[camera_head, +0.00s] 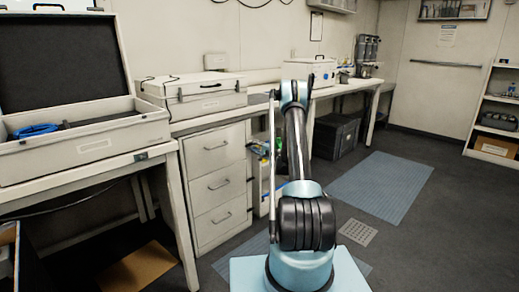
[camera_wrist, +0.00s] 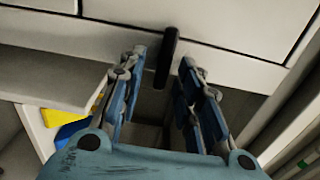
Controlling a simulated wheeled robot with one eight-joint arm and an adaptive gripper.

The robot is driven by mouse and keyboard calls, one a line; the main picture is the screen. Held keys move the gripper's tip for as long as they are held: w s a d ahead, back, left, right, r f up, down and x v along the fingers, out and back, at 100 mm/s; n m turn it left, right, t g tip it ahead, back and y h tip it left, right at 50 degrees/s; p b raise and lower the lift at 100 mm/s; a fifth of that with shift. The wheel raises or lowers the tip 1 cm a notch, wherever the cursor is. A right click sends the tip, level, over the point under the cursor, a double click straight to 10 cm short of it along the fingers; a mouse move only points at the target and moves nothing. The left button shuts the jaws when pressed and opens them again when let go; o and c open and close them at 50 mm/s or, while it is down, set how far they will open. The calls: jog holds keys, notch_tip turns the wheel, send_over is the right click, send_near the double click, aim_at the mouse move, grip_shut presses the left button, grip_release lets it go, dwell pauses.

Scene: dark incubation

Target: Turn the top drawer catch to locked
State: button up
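A short dark bar (camera_wrist: 167,58), which looks like the catch, stands out from a pale panel (camera_wrist: 235,68) in the wrist view. It points down the picture and leans slightly. My gripper (camera_wrist: 163,62) is open, with its blue-grey fingers on either side of the bar and a visible gap to each. I cannot tell whether the bar is at locked. The catch and my fingertips cannot be made out there.
A bench with an open case (camera_head: 85,150) is on the left. A closed white case (camera_head: 195,92) sits above the drawers. A shelf with bottles is just right of the drawers, partly behind my arm. A blue mat (camera_head: 380,185) lies on clear floor to the right.

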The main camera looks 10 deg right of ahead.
jog(key=v, duration=1.2)
jog(key=s+a+r+n+g, duration=0.2)
jog(key=s+a+r, duration=0.2)
jog(key=r, duration=0.2)
jog(key=s+a+r+n+g, duration=0.2)
jog(key=s+a+r, duration=0.2)
jog(key=r, duration=0.2)
jog(key=s+a+r+n+g+h, duration=0.1)
jog(key=s+a+r+n+g, duration=0.15)
jog(key=s, duration=0.55)
jog(key=s+a+r+n+g+h, duration=0.1)
jog(key=s+r+h, duration=0.1)
jog(key=s+r, duration=0.35)
jog(key=s+d+f+n+g+h, duration=0.1)
jog(key=s+d+f+h, duration=0.1)
jog(key=s, duration=1.2)
jog(key=s+d+f+n+g+h, duration=0.1)
jog(key=s+d+f+g+h, duration=0.1)
jog(key=s, duration=1.2)
jog(key=s+d+f+n+g+h, duration=0.1)
jog(key=s+f, duration=0.4)
jog(key=s, duration=0.8)
jog(key=d+g+h, duration=0.1)
jog(key=d+h, duration=0.1)
jog(key=shift+s+f+n+h, duration=0.25)
jog(key=shift+s+n+h, duration=0.05)
jog(key=shift+s+n, duration=0.1)
